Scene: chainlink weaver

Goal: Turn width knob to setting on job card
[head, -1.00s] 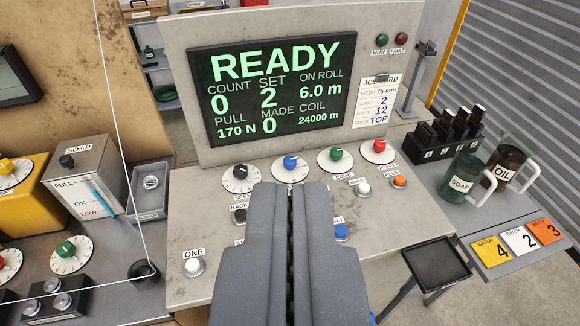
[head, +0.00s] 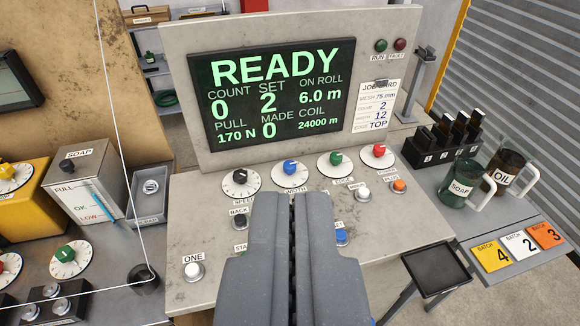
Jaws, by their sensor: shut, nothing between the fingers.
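The width knob (head: 290,168) is blue on a white dial, labelled WIDTH, second from the left in the panel's back row of dials. Its exact setting is too small to read. The job card (head: 376,104), right of the screen, reads mesh 75 mm, count 2, width 12, edge TOP. My gripper (head: 298,197) is shut and empty. Its tips are just in front of the width knob in the picture, with the label showing between; they appear apart from it. The gripper hides part of the front of the panel.
The screen (head: 272,90) reads READY, count 0, set 2. Speed (head: 241,177), edge (head: 336,159) and red (head: 379,150) knobs flank the width knob. Push buttons, such as white ONE (head: 194,270), surround my gripper. Mugs (head: 465,184) stand on the right shelf.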

